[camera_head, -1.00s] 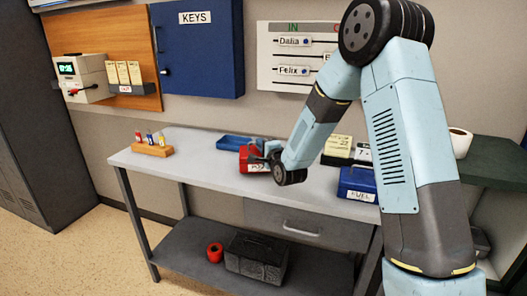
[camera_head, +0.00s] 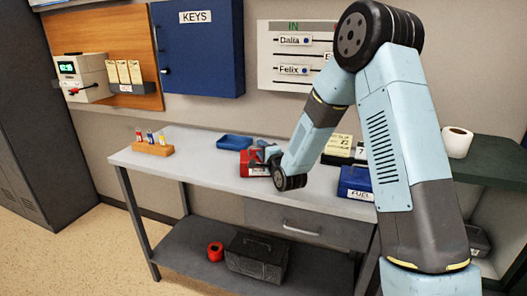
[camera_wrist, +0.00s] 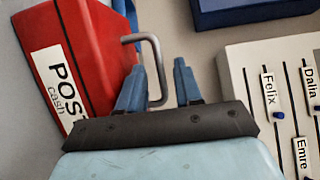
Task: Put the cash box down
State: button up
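The cash box (camera_head: 252,168) is red with a white label and appears to stand upright on the grey desk (camera_head: 215,165), near its middle. In the wrist view the red box (camera_wrist: 92,45) fills the upper left, with its label reading "POST cash". Its grey loop handle (camera_wrist: 155,65) sticks out towards my gripper. My gripper (camera_wrist: 160,80) has its two blue fingers apart, with part of the handle between them and a clear gap to the right finger. In the head view my gripper (camera_head: 267,153) is at the box's right side, partly hidden by my wrist.
A blue tray (camera_head: 234,142) lies behind the box. A blue box marked FUEL (camera_head: 357,183) stands to the right. A wooden block with coloured tags (camera_head: 152,149) is at the left. The desk between the block and the cash box is clear.

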jog(key=v, duration=1.2)
jog(key=s+d+r+n+g+h, duration=0.55)
jog(key=s+d+r+n, duration=0.25)
jog(key=s+d+r, duration=0.3)
jog(key=s+d+r+n+g+h, duration=0.1)
jog(key=s+d+r+n+g, duration=0.1)
jog(key=s, duration=0.9)
jog(key=s+d+r+n+g+h, duration=0.1)
jog(key=s+d+r+n+g, duration=0.2)
jog(key=s, duration=0.8)
jog(key=shift+s+d+r, duration=0.25)
jog(key=shift+d+r, duration=0.35)
jog(key=shift+d, duration=0.65)
jog(key=shift+w, duration=0.1)
